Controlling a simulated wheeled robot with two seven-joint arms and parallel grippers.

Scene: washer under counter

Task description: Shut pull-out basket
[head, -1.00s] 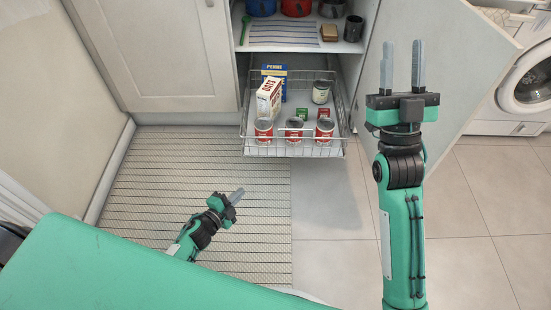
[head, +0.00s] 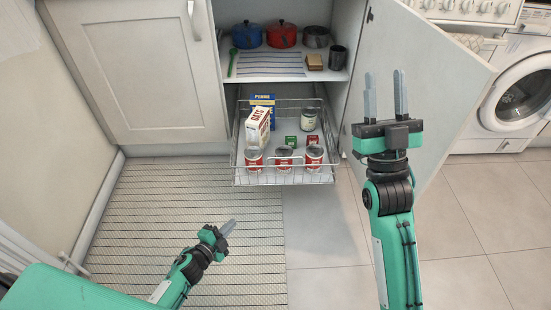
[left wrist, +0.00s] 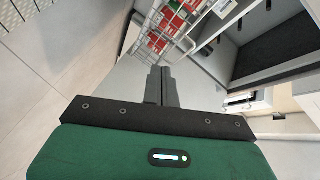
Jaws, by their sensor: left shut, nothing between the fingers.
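The pull-out basket (head: 240,180) is a wire drawer under the cabinet shelf, slid out past the cabinet front. It holds several red cans, a white oats box (head: 257,127), a blue penne box (head: 262,100), a pale can (head: 308,119) and small green and red boxes. My left gripper (head: 229,227) is shut and empty, low over the striped mat, in front of and below the basket. In the left wrist view the basket (left wrist: 177,38) shows beyond the shut fingers, apart from them. My right gripper (head: 386,97) is open and empty, right of the basket, in front of the open door.
The cabinet door (head: 425,75) stands open on the right, with a washer (head: 515,95) behind it. A shelf (head: 270,67) above the basket carries pots, a cup and a striped cloth. A striped mat (head: 150,210) lies on the tiled floor, clear in front of the basket.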

